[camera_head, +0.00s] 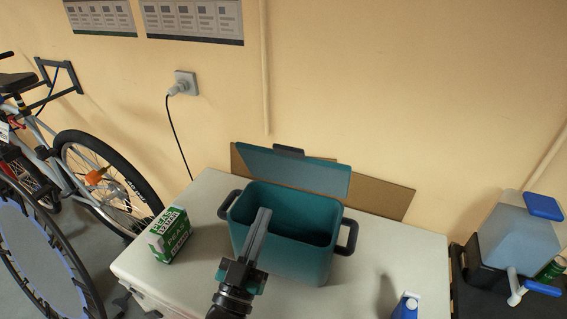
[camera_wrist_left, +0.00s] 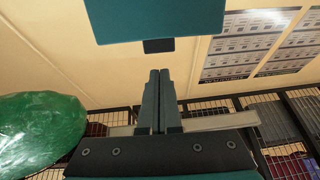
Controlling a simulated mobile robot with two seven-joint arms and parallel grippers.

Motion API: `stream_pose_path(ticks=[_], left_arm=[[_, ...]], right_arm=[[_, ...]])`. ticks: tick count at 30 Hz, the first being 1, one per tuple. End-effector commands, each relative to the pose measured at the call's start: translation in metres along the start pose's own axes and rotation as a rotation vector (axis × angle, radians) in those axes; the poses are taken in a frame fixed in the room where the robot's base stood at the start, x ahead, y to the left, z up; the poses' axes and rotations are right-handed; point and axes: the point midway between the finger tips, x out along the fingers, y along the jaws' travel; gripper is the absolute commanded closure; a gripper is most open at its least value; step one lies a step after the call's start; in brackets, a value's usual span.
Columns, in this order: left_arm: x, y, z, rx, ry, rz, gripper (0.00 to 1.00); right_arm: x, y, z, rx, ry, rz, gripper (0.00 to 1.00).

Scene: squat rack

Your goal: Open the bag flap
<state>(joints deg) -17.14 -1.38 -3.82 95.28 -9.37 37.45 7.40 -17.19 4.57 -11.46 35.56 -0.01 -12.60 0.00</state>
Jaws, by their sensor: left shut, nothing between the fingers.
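The teal bag (camera_head: 315,267) stands on the white table with a dark handle on each side. Its top is open and I see into its dark inside. Its teal flap (camera_head: 300,172) is raised and leans back towards the wall, with a dark tab (camera_head: 289,151) at its upper edge. In the left wrist view the flap (camera_wrist_left: 155,20) and tab (camera_wrist_left: 158,46) show beyond the fingers, apart from them. My left gripper (camera_head: 265,212) is shut and empty, in front of the bag's opening and overlapping it in the head view. My right gripper is not in view.
A green and white carton (camera_head: 169,236) stands at the table's left. A brown board (camera_head: 385,201) is behind the bag. A water container (camera_head: 518,232) is at the far right, a bicycle (camera_head: 85,180) at the left.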

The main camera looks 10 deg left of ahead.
Motion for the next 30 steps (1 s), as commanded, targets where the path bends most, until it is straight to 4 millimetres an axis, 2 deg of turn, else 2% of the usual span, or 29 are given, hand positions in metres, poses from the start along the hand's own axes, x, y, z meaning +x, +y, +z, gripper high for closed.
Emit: stream_pose_path(ticks=[9,16,22,30], left_arm=[[0.063,0.000,-0.003,-0.001,0.004,0.000,1.00],[0.101,0.000,-0.002,-0.001,0.001,0.000,1.00],[0.119,0.001,0.000,-0.002,-0.001,0.000,1.00],[0.124,0.000,0.000,-0.002,-0.001,0.000,1.00]], right_arm=[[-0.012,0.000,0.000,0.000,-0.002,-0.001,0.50],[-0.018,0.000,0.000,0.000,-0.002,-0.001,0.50],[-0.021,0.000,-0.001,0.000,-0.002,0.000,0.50],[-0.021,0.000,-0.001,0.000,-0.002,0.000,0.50]])
